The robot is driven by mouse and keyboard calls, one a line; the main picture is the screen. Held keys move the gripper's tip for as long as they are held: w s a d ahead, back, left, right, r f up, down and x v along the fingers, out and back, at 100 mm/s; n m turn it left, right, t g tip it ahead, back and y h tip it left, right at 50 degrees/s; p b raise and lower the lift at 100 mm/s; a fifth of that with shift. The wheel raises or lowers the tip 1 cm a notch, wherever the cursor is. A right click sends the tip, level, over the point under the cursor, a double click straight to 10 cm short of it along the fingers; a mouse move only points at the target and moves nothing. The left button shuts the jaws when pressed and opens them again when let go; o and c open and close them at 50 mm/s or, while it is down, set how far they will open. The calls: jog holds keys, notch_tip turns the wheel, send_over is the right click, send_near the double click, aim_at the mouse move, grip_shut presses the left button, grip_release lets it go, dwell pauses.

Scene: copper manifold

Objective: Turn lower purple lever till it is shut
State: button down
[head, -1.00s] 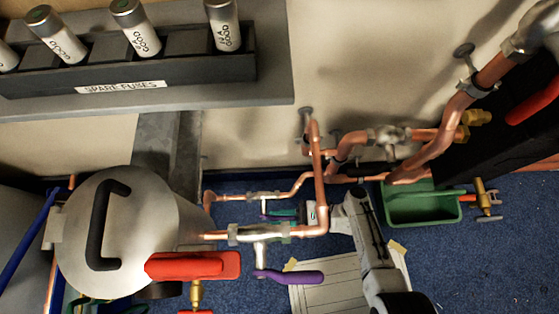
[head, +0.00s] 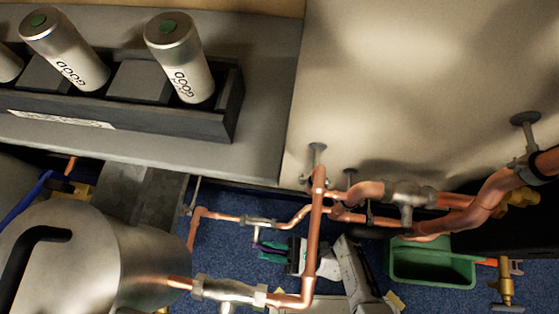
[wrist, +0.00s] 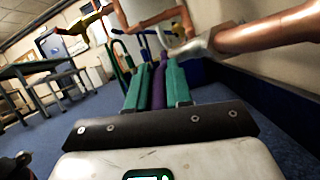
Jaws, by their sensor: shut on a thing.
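The lower purple lever (wrist: 158,88) stands between the two green fingers of my gripper (wrist: 157,68) in the wrist view. The fingers are closed on it from both sides. In the head view my gripper (head: 272,251) is at the lower valve (head: 260,222), under the thin copper pipe. Only a small purple piece of the lever shows there, beside the green fingers. Its exact angle to the pipe is hard to tell.
The upper valve (head: 229,291) and a vertical copper pipe (head: 314,240) stand in front of my gripper. A metal tank (head: 80,250) is at left, a green bin (head: 432,265) at right. The fuse shelf (head: 210,160) overhangs above left.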

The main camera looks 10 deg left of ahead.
aim_at(270, 251)
dwell(0.3)
jog(key=c, duration=1)
grip_release()
jog(key=shift+c, duration=0.2)
jog(key=shift+r+p, duration=0.5)
jog(key=shift+r, duration=0.05)
notch_tip(270, 251, up, 2)
jog(key=shift+r+p, duration=0.15)
jog(key=shift+p, duration=0.95)
jog(key=s+d+r+p, duration=0.6)
jog(key=s+r+p, duration=0.3)
jog(key=s, duration=0.3)
jog(key=shift+s+r+p, duration=0.25)
jog(key=shift+s+p, duration=0.1)
jog(key=shift+p, duration=0.45)
jog(key=shift+s, duration=0.1)
